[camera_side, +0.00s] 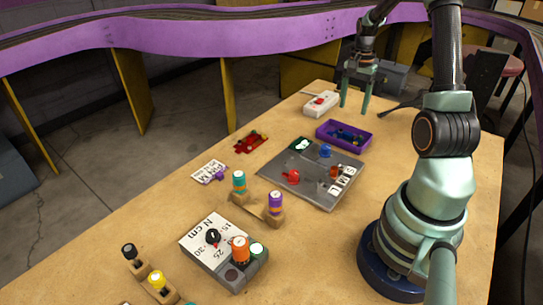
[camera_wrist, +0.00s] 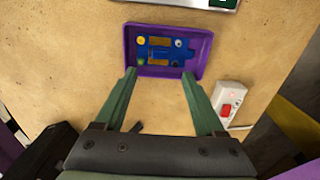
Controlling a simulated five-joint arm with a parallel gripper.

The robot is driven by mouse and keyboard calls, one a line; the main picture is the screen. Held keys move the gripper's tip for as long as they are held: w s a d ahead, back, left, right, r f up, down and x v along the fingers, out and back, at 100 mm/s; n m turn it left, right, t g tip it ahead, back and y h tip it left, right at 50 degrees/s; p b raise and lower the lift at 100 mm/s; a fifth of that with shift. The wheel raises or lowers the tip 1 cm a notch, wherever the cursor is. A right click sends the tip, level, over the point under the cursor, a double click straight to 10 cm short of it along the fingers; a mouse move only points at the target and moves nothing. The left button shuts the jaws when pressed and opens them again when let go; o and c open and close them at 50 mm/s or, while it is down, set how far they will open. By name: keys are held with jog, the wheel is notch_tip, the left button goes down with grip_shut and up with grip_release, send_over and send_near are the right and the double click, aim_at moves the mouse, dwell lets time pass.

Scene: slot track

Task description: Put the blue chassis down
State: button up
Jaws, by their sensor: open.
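The blue chassis (camera_wrist: 165,47) lies inside a purple tray (camera_wrist: 207,52), with yellowish and grey round parts on it. In the side view the blue chassis (camera_side: 346,135) also shows in the purple tray (camera_side: 331,141) near the far part of the table. My gripper (camera_wrist: 158,75) is open and empty, its green fingers spread at the near edge of the tray in the wrist view. In the side view my gripper (camera_side: 355,104) hangs behind the tray, apart from the chassis.
A white box with a red switch (camera_side: 321,103) stands left of my gripper. A grey panel with knobs (camera_side: 312,197) lies in front of the tray. A red chassis-like piece (camera_side: 251,142), a torque box (camera_side: 222,256) and bottles in holders (camera_side: 239,183) stand nearer.

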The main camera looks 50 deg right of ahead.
jog(key=w+a+r+n+t+h, duration=0.1)
jog(key=w+a+r+n, duration=0.3)
jog(key=a, duration=0.4)
jog(key=w+a+r+n+t, duration=0.1)
jog(key=a+r+n, duration=0.3)
jog(key=a+r, duration=0.3)
jog(key=s+a+r+n+t, duration=0.1)
jog(key=s+a+n, duration=0.1)
jog(key=a+n, duration=0.3)
jog(key=s+a+r+n+t+y, duration=0.1)
jog(key=a+n, duration=0.4)
jog(key=a, duration=0.8)
jog(key=shift+s+r+t, duration=0.45)
jog(key=shift+s+t, duration=0.2)
jog(key=shift+t, duration=0.15)
